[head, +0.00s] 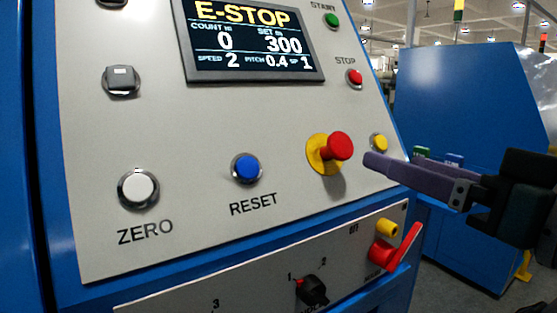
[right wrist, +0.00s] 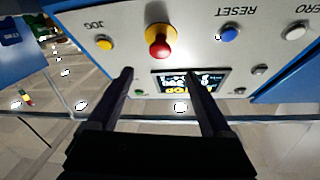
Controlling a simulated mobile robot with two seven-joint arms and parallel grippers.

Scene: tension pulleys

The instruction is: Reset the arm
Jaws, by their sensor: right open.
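My right gripper (head: 391,158) comes in from the right in the head view, its purple fingers pointing left at the control panel (head: 270,110). In the right wrist view the two fingers (right wrist: 158,73) stand apart with nothing between them. The fingertips are just right of the red emergency-stop knob (head: 340,146) on its yellow base; I cannot tell whether they touch the panel. The knob also shows in the right wrist view (right wrist: 159,42). The blue RESET button (head: 247,168) is left of the knob. The screen (head: 250,40) reads E-STOP. My left gripper is not in view.
A white ZERO button (head: 139,188) sits at the panel's left and a yellow button (head: 379,143) right of the knob. A red STOP button (head: 355,77) is above. Below are a black selector (head: 313,290) and a red handle (head: 395,249). A blue machine (head: 460,90) stands behind.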

